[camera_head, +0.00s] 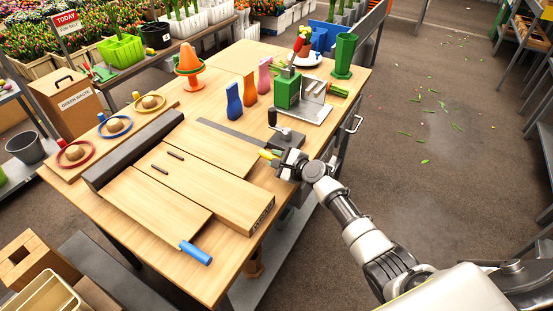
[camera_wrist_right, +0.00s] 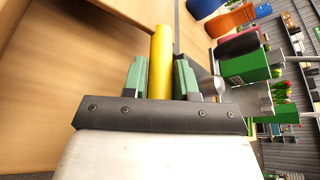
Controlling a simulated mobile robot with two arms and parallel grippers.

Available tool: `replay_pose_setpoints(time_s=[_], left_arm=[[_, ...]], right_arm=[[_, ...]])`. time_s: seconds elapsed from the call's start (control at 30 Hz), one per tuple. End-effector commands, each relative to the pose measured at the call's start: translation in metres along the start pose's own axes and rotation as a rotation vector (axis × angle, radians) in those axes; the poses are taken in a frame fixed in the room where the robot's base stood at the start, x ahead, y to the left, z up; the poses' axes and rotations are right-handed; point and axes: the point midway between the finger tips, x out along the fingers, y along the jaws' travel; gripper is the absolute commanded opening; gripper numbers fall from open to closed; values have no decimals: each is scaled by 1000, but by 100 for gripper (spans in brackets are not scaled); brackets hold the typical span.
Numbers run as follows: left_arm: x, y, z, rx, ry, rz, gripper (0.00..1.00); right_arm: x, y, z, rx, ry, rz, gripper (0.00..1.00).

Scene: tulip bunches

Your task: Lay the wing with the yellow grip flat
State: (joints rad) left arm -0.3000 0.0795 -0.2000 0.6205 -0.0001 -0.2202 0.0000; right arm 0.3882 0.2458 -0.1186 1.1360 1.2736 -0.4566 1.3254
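A wooden folding board lies on the workbench (camera_head: 118,255). Its near wing (camera_head: 150,207) carries a blue grip (camera_head: 196,253) at its right end. The far wing (camera_head: 212,143) lies beyond the raised middle block (camera_head: 205,186) and looks about level; its exact tilt is hard to tell. Its yellow grip (camera_head: 267,154) is at its right end, partly hidden by my right gripper (camera_head: 281,162). In the right wrist view the yellow grip (camera_wrist_right: 160,58) stands between the two green fingertips, which are close against both its sides. My left gripper is not in view.
A dark press-like tool (camera_head: 286,138) stands just beyond my right gripper. Behind it are a green device (camera_head: 287,90) and blue, orange and pink vases (camera_head: 234,102). A long dark bar (camera_head: 130,150) borders the board's left side.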

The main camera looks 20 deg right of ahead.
Motion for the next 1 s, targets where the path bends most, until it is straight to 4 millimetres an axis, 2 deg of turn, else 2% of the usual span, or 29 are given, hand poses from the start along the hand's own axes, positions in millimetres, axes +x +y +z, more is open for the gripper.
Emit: replay_pose_setpoints(time_s=[0.03, 0.13, 0.47, 0.57, 1.0], left_arm=[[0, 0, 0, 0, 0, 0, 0], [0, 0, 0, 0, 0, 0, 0], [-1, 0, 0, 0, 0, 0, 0], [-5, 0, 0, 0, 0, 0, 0], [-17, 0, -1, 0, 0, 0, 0]], right_arm=[[0, 0, -1, 0, 1, 0, 36], [0, 0, 0, 0, 1, 0, 51], [-3, 0, 0, -1, 0, 0, 51], [-14, 0, 0, -2, 1, 0, 51], [-92, 0, -1, -1, 1, 0, 51]])
